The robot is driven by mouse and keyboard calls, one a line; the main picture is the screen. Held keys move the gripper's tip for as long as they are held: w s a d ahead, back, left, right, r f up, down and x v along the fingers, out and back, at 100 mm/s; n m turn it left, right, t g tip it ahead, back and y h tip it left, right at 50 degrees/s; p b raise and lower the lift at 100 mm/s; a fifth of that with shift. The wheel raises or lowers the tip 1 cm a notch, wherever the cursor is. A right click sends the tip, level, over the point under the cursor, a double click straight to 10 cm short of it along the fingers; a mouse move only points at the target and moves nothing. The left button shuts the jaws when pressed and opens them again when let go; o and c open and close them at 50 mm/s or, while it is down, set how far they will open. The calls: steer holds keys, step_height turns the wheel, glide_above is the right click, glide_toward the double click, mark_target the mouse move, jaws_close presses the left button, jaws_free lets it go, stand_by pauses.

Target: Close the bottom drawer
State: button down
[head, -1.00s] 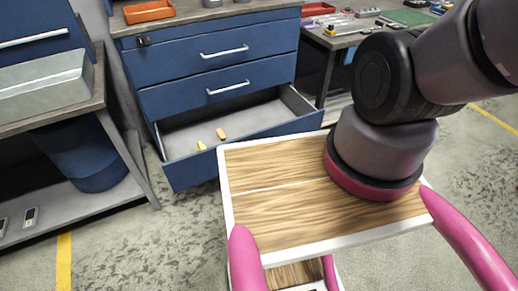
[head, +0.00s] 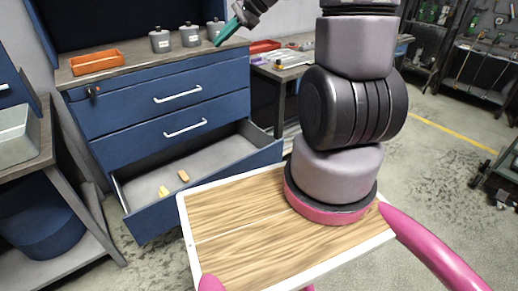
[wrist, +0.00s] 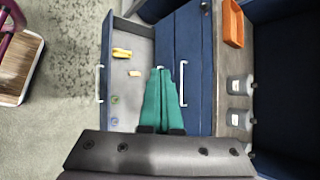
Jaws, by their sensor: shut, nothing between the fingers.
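The bottom drawer (head: 150,223) of the blue cabinet is pulled well out. Its grey inside shows in the head view, with a yellow piece (head: 163,190) and a tan block (head: 184,175) in it. My own tray hides part of the drawer front. The wrist view looks down on the open drawer (wrist: 142,40) and its front handle (wrist: 99,84). My gripper (head: 220,42) has teal fingers shut and empty, high near the cabinet's top edge. In the wrist view the closed fingers (wrist: 160,72) overlap the picture between the drawer's inside and the cabinet front.
The two drawers above (head: 165,97) are shut, each with a light handle. An orange bin (head: 97,62) and grey canisters (head: 160,41) stand on the cabinet top. Workbenches flank the cabinet at left and right. Floor shows in front of the drawer, to its left.

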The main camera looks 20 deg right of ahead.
steer(key=w+d+f+m+t, duration=0.1)
steer(key=w+d+f+m, duration=0.25)
steer(key=f, duration=0.45)
steer(key=w+d+f+m+t, duration=0.1)
steer(key=w+d+f+m, duration=0.25)
steer(key=f, duration=0.45)
steer(key=w+d+f+m+t, duration=0.1)
steer(key=w+d+f+m, duration=0.25)
steer(key=f, duration=0.45)
steer(key=s+d+f+m+h, duration=0.2)
steer(key=s+d+f+m, duration=0.1)
steer(key=f, duration=0.7)
steer(key=s+d+f+m+t+h, duration=0.1)
steer(key=s+d+f+m+h, duration=0.2)
steer(key=f, duration=0.7)
steer(key=s+d+f+m+h, duration=0.1)
steer(key=s+d+f+m, duration=0.2)
steer(key=f, duration=0.7)
glide_toward(256, 156)
step_height(256, 156, down, 4)
steer(key=w, duration=0.1)
steer(key=w+a, duration=0.1)
steer(key=w, duration=0.1)
steer(key=shift+f, duration=0.1)
steer(key=shift+w+a, duration=0.2)
steer(key=shift+w, duration=0.2)
